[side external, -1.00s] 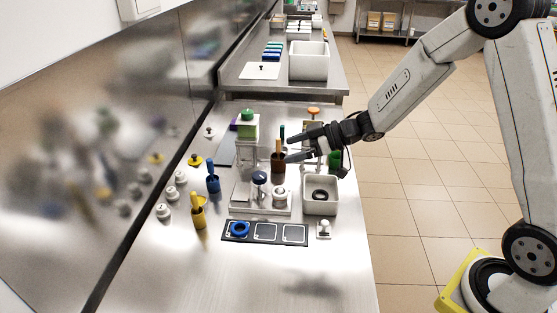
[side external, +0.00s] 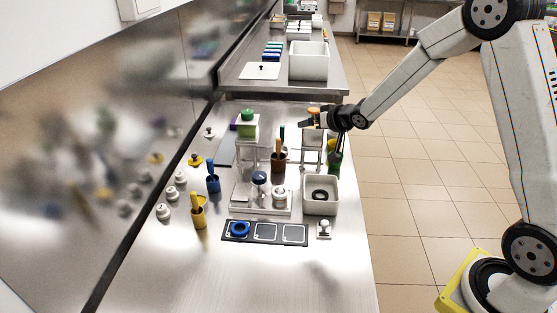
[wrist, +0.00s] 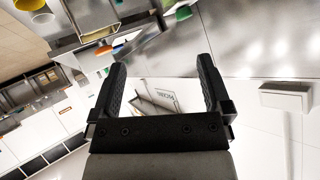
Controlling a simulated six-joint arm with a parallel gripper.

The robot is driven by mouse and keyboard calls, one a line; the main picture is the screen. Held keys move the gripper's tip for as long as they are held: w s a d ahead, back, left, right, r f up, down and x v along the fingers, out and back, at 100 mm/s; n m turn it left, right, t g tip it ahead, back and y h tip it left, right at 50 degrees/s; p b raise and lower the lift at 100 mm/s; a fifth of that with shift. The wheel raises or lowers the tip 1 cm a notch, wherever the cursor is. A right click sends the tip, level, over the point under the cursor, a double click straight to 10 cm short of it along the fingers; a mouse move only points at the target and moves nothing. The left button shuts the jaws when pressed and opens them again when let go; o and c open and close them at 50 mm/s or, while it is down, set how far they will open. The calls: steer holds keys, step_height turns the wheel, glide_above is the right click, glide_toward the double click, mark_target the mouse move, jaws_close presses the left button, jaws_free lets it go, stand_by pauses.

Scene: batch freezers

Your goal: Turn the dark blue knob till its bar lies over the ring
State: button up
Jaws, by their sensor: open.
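The dark blue knob (side external: 259,177) stands on a pale fixture (side external: 240,207) in the middle of the bench. Its bar and any ring mark by it are too small to make out. A blue ring (side external: 240,229) lies in the left square of a dark tray in front. My gripper (side external: 306,122) is up and to the right of the knob in the side view, apart from it, near an orange-topped stand. In the wrist view my gripper (wrist: 160,72) has its two black fingers spread with nothing between them. I cannot identify the dark blue knob in the wrist view.
A white bin (side external: 320,205) with a dark ring inside stands right of the fixture. The front of the bench is clear.

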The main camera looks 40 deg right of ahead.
steer(key=s+f+m+g+y, duration=0.1)
steer(key=s+f+m+g, duration=0.4)
steer(key=m, duration=0.9)
steer(key=w+a+r+m+t+y, duration=0.3)
steer(key=w+a+r+m+y, duration=0.4)
steer(key=w+a+m+y, duration=0.15)
glide_toward(261, 175)
steer(key=x, duration=0.2)
steer(key=shift+w+a+f, duration=0.15)
steer(key=shift+w, duration=0.1)
steer(key=shift+w+a, duration=0.1)
steer(key=shift+x, duration=3.8)
